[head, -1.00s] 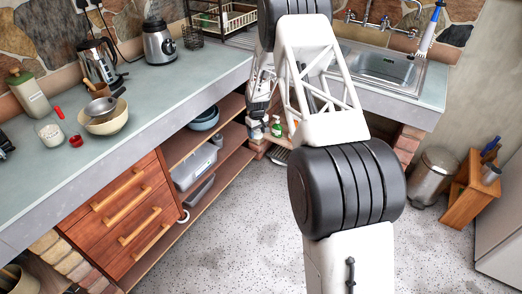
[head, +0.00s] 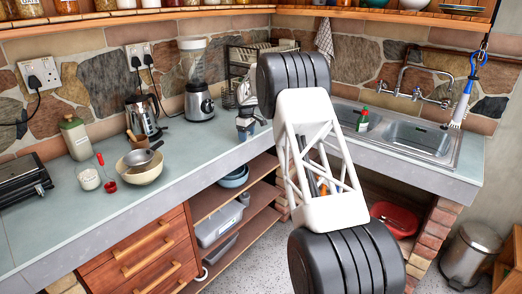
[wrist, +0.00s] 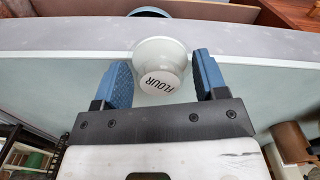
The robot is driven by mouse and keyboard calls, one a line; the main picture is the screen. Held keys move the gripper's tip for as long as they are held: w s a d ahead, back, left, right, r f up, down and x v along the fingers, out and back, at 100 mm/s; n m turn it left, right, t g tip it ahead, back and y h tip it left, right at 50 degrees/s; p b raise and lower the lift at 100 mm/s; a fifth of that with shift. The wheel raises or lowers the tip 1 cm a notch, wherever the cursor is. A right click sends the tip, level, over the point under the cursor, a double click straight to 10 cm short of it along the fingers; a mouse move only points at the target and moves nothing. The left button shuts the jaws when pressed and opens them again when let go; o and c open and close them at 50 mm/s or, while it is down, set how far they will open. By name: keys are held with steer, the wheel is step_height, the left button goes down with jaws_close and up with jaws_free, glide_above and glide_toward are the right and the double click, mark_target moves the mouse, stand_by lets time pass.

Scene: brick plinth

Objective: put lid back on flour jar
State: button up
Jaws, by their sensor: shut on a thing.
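My gripper (wrist: 162,58) is shut on a white round piece (wrist: 158,54) marked FLOUR in the wrist view. The piece sits between the two blue fingers. Its marked face is turned toward the wrist camera and its wider part lies beyond. I cannot tell whether it is only the lid or more of the jar. In the head view my gripper (head: 247,122) hangs near the counter's inner corner, partly behind my arm, and the piece is not clear there. A small glass jar with white contents (head: 88,179) stands on the left counter; no label is readable.
A cream bowl with a pan (head: 139,168), a green-capped canister (head: 75,138), a kettle (head: 143,118) and a blender (head: 198,90) stand on the left counter. A toaster (head: 20,178) is at far left. The counter's front middle (head: 160,195) is clear.

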steer(key=s+a+r+n, duration=0.2)
steer(key=a+r, duration=0.3)
steer(key=a, duration=0.6)
steer(key=s+a+r+n, duration=0.25)
steer(key=a+r, duration=0.25)
steer(key=a, duration=0.7)
steer(key=s+a+r+n, duration=0.25)
steer(key=a+r, duration=0.25)
steer(key=a, duration=0.6)
steer(key=s+a+n, duration=0.2)
steer(key=s+a, duration=0.8)
steer(key=a, duration=0.4)
steer(key=s+a+n, duration=0.2)
steer(key=s+a, duration=0.9)
steer(key=a, duration=0.3)
steer(key=shift+n, duration=0.3)
steer(key=shift+r, duration=0.1)
steer(key=shift+f, duration=0.25)
steer(key=shift+f, duration=2.95)
steer(key=shift+d+f, duration=0.1)
steer(key=shift+f, duration=0.05)
